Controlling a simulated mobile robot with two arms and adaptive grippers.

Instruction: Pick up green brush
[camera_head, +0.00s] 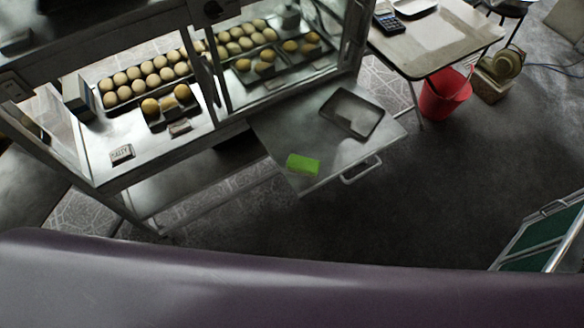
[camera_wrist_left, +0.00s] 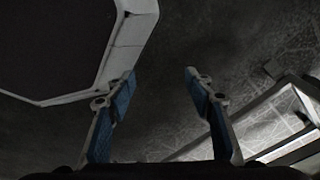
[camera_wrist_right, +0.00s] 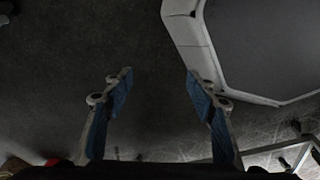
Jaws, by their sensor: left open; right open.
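The green brush (camera_head: 303,164) appears as a bright green block lying near the front edge of a pulled-out metal shelf (camera_head: 285,130) below the display cabinet, in the head view. My left gripper (camera_wrist_left: 158,82) is open and empty in the left wrist view, above dark floor. My right gripper (camera_wrist_right: 158,82) is open and empty in the right wrist view, also above dark floor. Neither gripper shows in the head view, and the brush shows in neither wrist view.
A dark tray (camera_head: 352,113) lies on the same shelf, and a metal handle (camera_head: 361,169) sticks out from its front. The glass cabinet (camera_head: 160,150) holds several buns. A table (camera_head: 440,45) and red bucket (camera_head: 444,95) stand back right.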

